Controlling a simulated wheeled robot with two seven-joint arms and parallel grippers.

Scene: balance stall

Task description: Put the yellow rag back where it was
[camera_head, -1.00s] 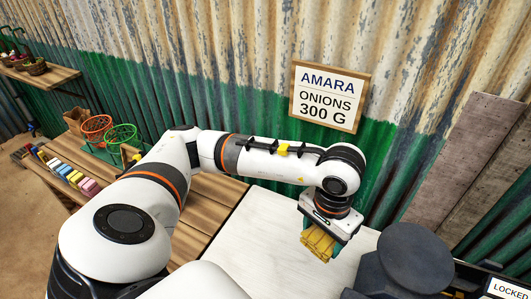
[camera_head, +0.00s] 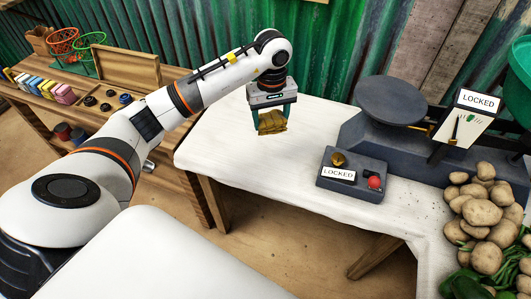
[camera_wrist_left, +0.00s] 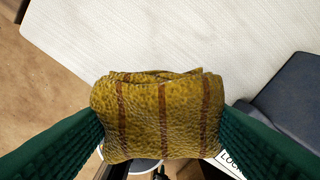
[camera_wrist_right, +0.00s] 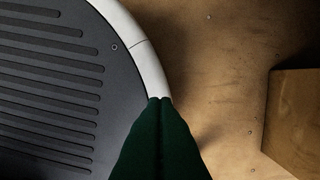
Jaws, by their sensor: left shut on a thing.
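The yellow rag (camera_head: 272,123) is a folded, mustard-coloured cloth with brown stripes. My left gripper (camera_head: 271,118) is shut on it, above the white table (camera_head: 225,140) near its back left part. In the left wrist view the rag (camera_wrist_left: 160,112) sits between the two green fingers, and the white table top shows beyond it. Whether the rag touches the table I cannot tell. My right gripper (camera_wrist_right: 160,100) shows only in the right wrist view, its green fingers together with nothing between them, over a brown floor.
A dark grey balance with a round pan (camera_head: 390,98) stands to the right, with a locked control box (camera_head: 352,174) before it. Potatoes (camera_head: 483,215) and green vegetables lie at the right. A wooden bench (camera_head: 185,130) with jars stands left.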

